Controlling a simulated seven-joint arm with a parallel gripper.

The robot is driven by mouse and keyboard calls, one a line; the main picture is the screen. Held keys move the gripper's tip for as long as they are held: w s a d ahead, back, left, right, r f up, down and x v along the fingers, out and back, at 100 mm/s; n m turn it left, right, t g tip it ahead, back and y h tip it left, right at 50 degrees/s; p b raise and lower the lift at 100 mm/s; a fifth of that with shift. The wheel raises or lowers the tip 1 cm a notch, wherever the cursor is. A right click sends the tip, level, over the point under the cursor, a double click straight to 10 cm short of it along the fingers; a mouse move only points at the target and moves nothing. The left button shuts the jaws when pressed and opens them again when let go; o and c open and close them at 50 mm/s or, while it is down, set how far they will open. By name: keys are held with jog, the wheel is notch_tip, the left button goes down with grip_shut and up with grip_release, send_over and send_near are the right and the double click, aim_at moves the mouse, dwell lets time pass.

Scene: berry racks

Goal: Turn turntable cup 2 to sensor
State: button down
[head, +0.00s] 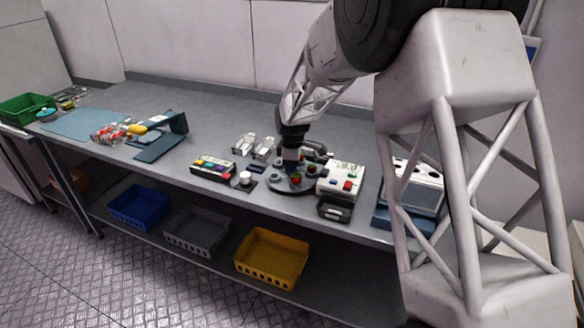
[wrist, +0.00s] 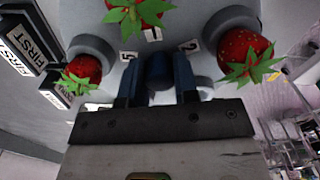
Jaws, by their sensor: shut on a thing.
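The turntable (head: 280,188) is a round grey disc near the front edge of the bench, with small cups and red berries on it. My gripper (head: 291,163) points down over its middle. In the wrist view, my gripper (wrist: 157,85) has its blue fingers closed on a dark central knob (wrist: 158,66), mostly hidden between them. Labels 5, 1 and 2 show around it. The label 2 (wrist: 190,46) is beside the right-hand grey cup (wrist: 228,20), which holds a strawberry (wrist: 243,50). Strawberries also show at the top and left. I cannot pick out the sensor.
A white box with coloured buttons (head: 342,178) stands close right of the turntable, with a black device (head: 334,209) in front. A panel of coloured keys (head: 213,168) lies to the left. Yellow (head: 271,257), grey and blue crates are on the lower shelf.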

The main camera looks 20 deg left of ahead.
jog(key=shift+n, duration=5.6)
jog(key=c, duration=0.9)
grip_release()
jog(key=shift+o, duration=0.2)
jog(key=shift+r, duration=0.1)
jog(key=shift+r, duration=3.85)
jog(key=shift+r, duration=0.1)
notch_tip(320, 180, up, 11)
